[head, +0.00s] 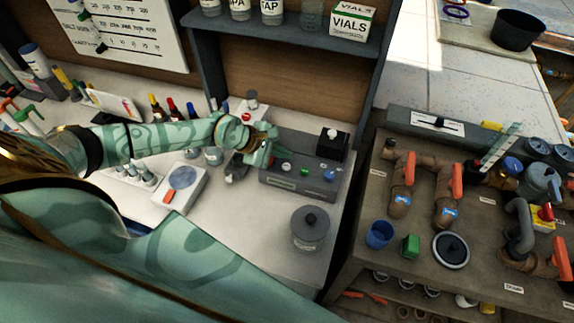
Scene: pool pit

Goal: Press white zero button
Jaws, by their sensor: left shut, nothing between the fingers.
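A grey control box (302,186) stands on the white bench near the middle of the head view. A small pale button (287,167), a green button (306,171) and a blue button (330,174) sit on its top. Behind it is a black box (331,147) with a white knob or button (333,133) on top. I cannot read which one is marked zero. My left gripper (267,157) is shut and empty, just left of the pale button at the control box's back left corner; I cannot tell whether it touches. My right gripper is out of view.
A scale (180,186) with a blue pan stands left of the control box, with bottles behind it. A grey lidded pot (310,227) stands in front. A shelf (285,37) is above. A bench with pipes (398,185) is at right.

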